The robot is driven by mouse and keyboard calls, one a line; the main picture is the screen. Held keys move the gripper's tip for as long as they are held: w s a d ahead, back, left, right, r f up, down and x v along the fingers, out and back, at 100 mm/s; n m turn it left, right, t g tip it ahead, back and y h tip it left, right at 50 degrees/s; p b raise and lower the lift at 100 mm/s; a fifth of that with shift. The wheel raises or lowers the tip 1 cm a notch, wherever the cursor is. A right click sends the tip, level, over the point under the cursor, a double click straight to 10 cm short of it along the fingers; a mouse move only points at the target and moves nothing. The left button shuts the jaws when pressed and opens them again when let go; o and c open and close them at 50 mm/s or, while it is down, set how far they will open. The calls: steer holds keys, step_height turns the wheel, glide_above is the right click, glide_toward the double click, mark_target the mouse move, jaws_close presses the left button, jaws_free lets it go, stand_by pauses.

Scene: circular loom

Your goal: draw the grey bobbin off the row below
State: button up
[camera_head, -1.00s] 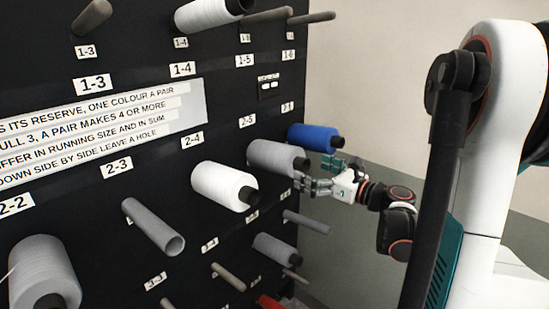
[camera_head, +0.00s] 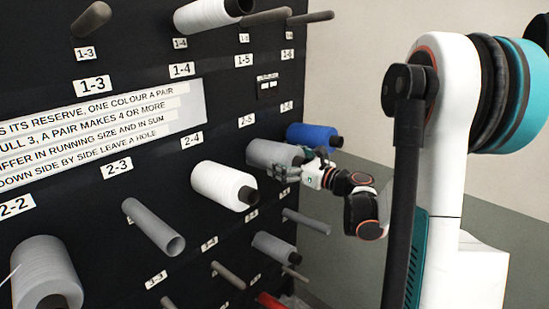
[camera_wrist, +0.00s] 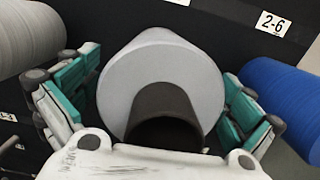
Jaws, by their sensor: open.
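My gripper (camera_head: 292,167) is open at the free end of a grey bobbin (camera_head: 268,153) in the 2-5 place. In the wrist view, my open fingers (camera_wrist: 160,98) stand on either side of this grey bobbin (camera_wrist: 165,65), with its dark core end facing the palm. I cannot tell whether the fingers touch it. Another grey bobbin (camera_head: 270,246) sits on the row under it, and a large grey bobbin (camera_head: 45,270) sits at lower left. My fingers partly hide the end of the 2-5 bobbin in the head view.
A blue bobbin (camera_head: 310,135) sits close on the right and also shows in the wrist view (camera_wrist: 280,95). A white bobbin (camera_head: 220,184) is on the left. An empty grey tube (camera_head: 155,228) and bare pegs (camera_head: 228,275) stick out lower down. Right of the board is open.

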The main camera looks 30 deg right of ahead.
steer(key=shift+c, duration=0.6)
steer(key=c, duration=1.8)
steer(key=shift+o, duration=0.2)
steer(key=shift+s+d, duration=0.25)
steer(key=shift+s, duration=0.25)
